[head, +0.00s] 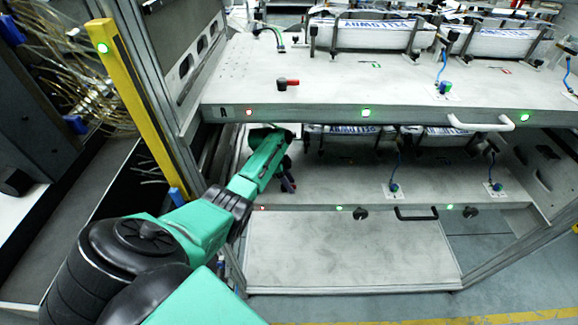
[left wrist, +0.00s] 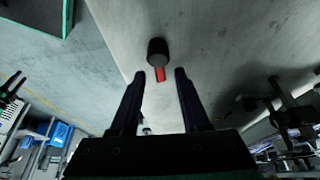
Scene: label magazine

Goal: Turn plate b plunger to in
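The plunger (left wrist: 158,52), a black knob with a short red part, stands out from a grey plate in the left wrist view. It lies just beyond my left fingertips and between their lines, with no visible contact. My left gripper (left wrist: 161,73) is open and empty, its two dark fingers spread apart. In the head view my left gripper (head: 288,182) is over the left end of the lower plate (head: 340,185), where my arm hides the plunger. A similar red and black plunger (head: 287,84) sits on the upper plate (head: 330,82), marked A. My right gripper is not in view.
The upper plate overhangs my left forearm. A yellow post (head: 140,110) and the rack frame stand to the left. The lower plate's front edge has black knobs (head: 360,213) and a black handle (head: 416,214). Blue-topped fittings (head: 393,187) stand farther right. The lower plate's middle is clear.

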